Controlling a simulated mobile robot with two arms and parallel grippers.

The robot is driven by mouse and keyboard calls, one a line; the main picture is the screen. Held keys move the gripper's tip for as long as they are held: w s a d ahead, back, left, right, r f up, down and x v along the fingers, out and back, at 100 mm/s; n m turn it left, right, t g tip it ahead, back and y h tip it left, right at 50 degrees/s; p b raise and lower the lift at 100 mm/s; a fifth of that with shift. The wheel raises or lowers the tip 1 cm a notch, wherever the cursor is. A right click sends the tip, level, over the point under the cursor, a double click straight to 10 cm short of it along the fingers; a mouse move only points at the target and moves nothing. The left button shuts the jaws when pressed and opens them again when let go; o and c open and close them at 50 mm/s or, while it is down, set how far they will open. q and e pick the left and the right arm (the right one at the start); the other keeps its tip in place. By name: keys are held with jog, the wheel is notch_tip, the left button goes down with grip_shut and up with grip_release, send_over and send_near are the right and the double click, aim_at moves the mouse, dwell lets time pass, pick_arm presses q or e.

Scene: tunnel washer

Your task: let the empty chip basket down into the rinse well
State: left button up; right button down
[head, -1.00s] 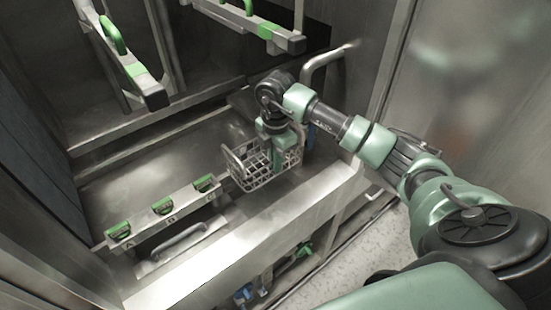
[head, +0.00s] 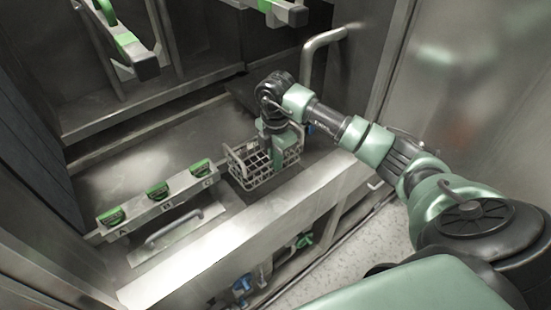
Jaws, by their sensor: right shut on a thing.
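The chip basket (head: 250,166) is a grey wire basket with nothing visible inside it. It is at the middle of the head view, close to the inner side of the front steel ledge. My right gripper (head: 277,146) reaches in from the right, points down and is shut on the basket at its right part; its fingertips are partly hidden by the wrist and the wires. The basket hangs about level. The rinse well's opening is not clearly distinguishable under the basket, and I cannot tell whether the basket touches anything. My left gripper is not in view.
A rail (head: 157,203) lettered A, B, C with green clips stands left of the basket. A steel handle (head: 174,231) lies before it. The front ledge (head: 225,240) runs diagonally nearby. A bent pipe (head: 312,62) rises behind my wrist. Green-handled bars (head: 130,45) hang at the top left.

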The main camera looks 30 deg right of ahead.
aim_at(276, 174)
jog(key=shift+f+b, duration=2.75)
jog(key=shift+f, duration=1.25)
jog(key=c, duration=1.5)
grip_release()
